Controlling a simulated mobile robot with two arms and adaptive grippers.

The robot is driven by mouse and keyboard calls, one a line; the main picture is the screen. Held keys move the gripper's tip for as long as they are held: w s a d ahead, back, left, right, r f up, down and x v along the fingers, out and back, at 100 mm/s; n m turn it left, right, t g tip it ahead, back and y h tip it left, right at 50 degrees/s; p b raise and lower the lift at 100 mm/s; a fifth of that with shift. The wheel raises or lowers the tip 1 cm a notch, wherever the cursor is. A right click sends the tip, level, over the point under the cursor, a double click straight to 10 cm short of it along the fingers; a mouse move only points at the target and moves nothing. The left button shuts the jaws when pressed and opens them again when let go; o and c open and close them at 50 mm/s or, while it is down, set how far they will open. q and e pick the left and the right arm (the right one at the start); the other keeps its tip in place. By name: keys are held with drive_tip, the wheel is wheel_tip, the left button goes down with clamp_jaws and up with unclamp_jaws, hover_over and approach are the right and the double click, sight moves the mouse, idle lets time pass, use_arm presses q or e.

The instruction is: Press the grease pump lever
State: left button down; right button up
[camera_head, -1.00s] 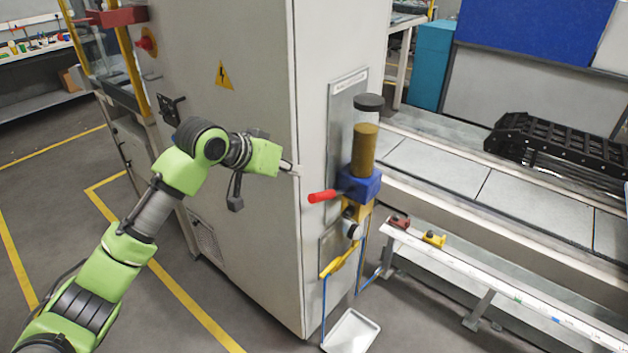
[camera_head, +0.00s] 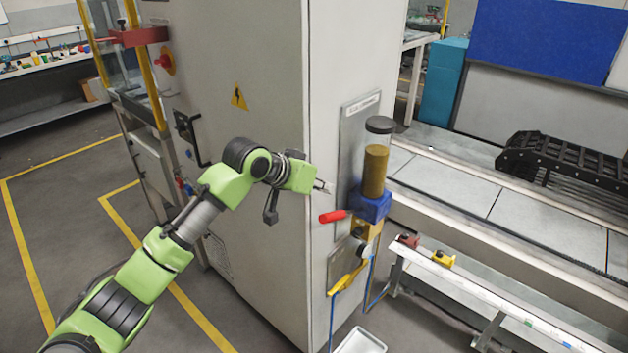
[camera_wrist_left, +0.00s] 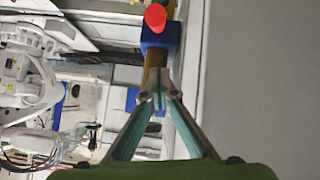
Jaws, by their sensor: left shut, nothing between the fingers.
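The grease pump (camera_head: 370,205) is mounted on a plate on the narrow side of a tall grey cabinet. It has a blue body and an amber reservoir (camera_head: 375,170) with a dark cap. Its red lever (camera_head: 332,216) sticks out to the left. My left gripper (camera_head: 328,187) is shut and empty, above and slightly left of the lever, apart from it in the head view. In the left wrist view the shut fingertips (camera_wrist_left: 158,98) show below the red lever end (camera_wrist_left: 155,17) and the blue body (camera_wrist_left: 158,38). My right gripper is not in view.
The grey cabinet (camera_head: 270,130) stands close beside my left arm. Below the pump are a yellow handle (camera_head: 347,277), a blue hose and a white tray (camera_head: 360,342). A rail (camera_head: 480,290) and a conveyor bed (camera_head: 450,180) lie to the right. Open floor is at the left.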

sight(343, 213)
use_arm(q)
drive_tip(key=f, duration=0.1)
drive_tip(key=d+f+p, duration=0.1)
drive_tip(key=f, duration=0.2)
drive_tip(key=shift+w+d+f+p, duration=0.15)
drive_tip(key=shift+w+d+p, duration=0.05)
drive_tip(key=shift+w+p, duration=0.15)
drive_tip(key=shift+s+a+f, duration=0.15)
drive_tip(key=shift+s+f, duration=0.2)
drive_tip(key=shift+f, duration=0.25)
